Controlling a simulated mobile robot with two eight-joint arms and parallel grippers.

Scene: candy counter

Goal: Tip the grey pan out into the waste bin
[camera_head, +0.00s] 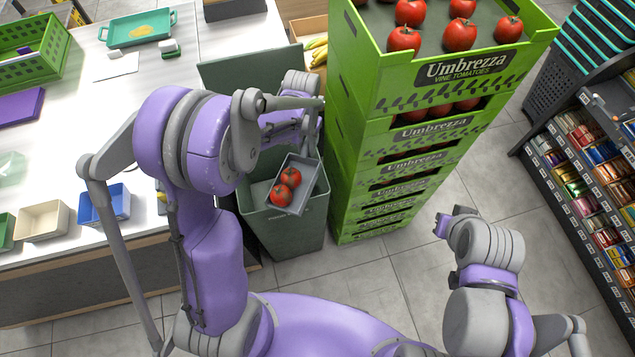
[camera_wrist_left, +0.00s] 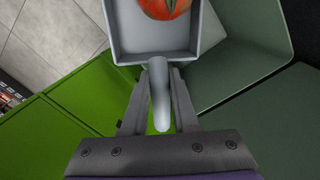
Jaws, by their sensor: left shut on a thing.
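The grey pan (camera_head: 301,200) is a small square scoop holding two red tomatoes (camera_head: 290,177). It is tilted over the open mouth of the grey-green waste bin (camera_head: 288,236). My left gripper (camera_wrist_left: 160,80) is shut on the pan's handle (camera_wrist_left: 160,105); the pan (camera_wrist_left: 155,46) and part of one tomato (camera_wrist_left: 165,8) show beyond it in the left wrist view. In the head view, my left arm hides part of the bin and most of the handle. My right gripper (camera_head: 453,217) is away from the bin at the lower right, and its jaw opening is unclear.
A tall stack of green tomato crates (camera_head: 375,150) stands close to the bin's right. The bin's raised lid (camera_head: 235,75) is behind it. The white counter (camera_head: 60,120) is at left, with a blue box (camera_head: 108,208). Open floor lies right of the crates.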

